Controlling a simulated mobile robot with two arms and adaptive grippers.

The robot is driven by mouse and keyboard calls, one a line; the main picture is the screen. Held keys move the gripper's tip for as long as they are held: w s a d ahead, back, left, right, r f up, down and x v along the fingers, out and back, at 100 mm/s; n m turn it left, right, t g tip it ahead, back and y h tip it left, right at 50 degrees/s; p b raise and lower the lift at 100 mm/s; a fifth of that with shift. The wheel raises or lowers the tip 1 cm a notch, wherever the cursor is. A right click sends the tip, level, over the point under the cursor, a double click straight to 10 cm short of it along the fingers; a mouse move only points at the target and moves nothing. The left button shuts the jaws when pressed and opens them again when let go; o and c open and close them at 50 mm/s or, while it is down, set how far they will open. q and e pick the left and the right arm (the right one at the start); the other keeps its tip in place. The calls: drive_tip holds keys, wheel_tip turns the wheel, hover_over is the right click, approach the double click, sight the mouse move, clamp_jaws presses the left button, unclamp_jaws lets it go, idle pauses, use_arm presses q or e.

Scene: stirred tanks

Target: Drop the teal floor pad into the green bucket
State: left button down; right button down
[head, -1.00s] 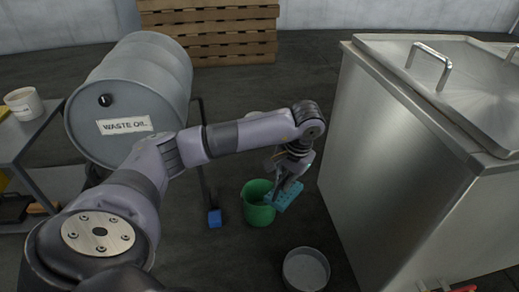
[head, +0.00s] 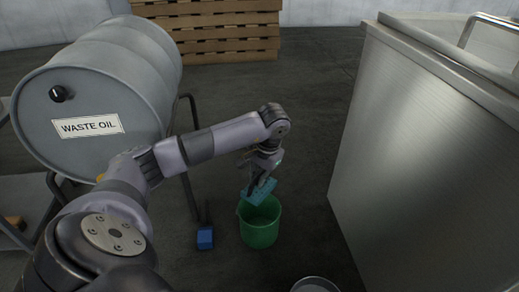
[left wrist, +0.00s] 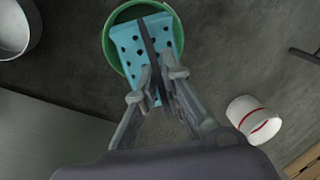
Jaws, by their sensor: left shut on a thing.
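The teal floor pad (head: 258,193), a block with dark holes, is held in my left gripper (head: 262,182). In the left wrist view the pad (left wrist: 127,62) sits between the fingers of my left gripper (left wrist: 158,84). The green bucket (head: 260,228) stands upright on the floor. In the head view the pad is at the bucket's far rim, partly over the opening. In the left wrist view the pad covers much of the bucket's opening, with the green rim (left wrist: 108,42) showing around it. My right gripper is not in view.
A grey waste oil drum (head: 100,95) lies on a stand at left. A steel tank (head: 430,150) stands at right. A grey pan (head: 315,286) is in front.

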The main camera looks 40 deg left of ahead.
use_arm(q)
drive_tip(key=shift+w+f, duration=0.1)
drive_tip(key=shift+f, duration=0.1)
wheel_tip(320, 180, down, 8)
drive_tip(key=b, duration=0.7)
drive_tip(key=shift+b, duration=0.3)
drive_tip(key=c, duration=1.6)
unclamp_jaws()
drive_tip(key=shift+c, duration=0.2)
wheel_tip(320, 180, up, 7)
drive_tip(key=p, duration=0.6)
drive_tip(key=shift+r+p, duration=0.1)
drive_tip(key=shift+p, duration=0.3)
